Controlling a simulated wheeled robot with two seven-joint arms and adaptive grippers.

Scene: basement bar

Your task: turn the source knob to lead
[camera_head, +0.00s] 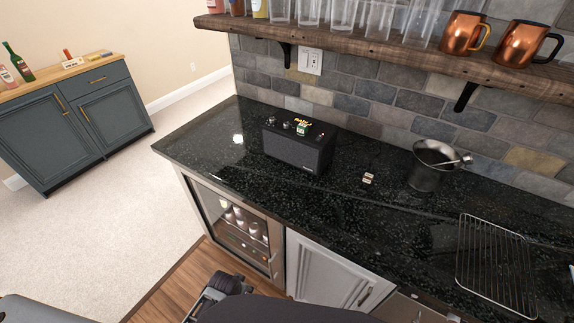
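A black box-shaped amplifier or speaker (298,150) stands on the dark counter near its left end, with its grille facing the front. Small knobs sit on its top: a left knob (270,119) and another knob (287,124). A yellow-lettered label and a small green-and-white tag (302,127) are at the middle of the top. The lettering is too small to read surely, so I cannot tell which knob is the source knob or where it points. A dark gripper of mine, apparently the left (218,289), is low at the bottom edge, well away from the box. Its fingertips are unclear. My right gripper does not show.
The black counter (345,210) is clear in front of the box. A small tagged item (368,178), a metal pot (427,172) with a utensil and a wire rack (497,262) are to the right. A wooden shelf (400,48) with glasses and copper mugs hangs above.

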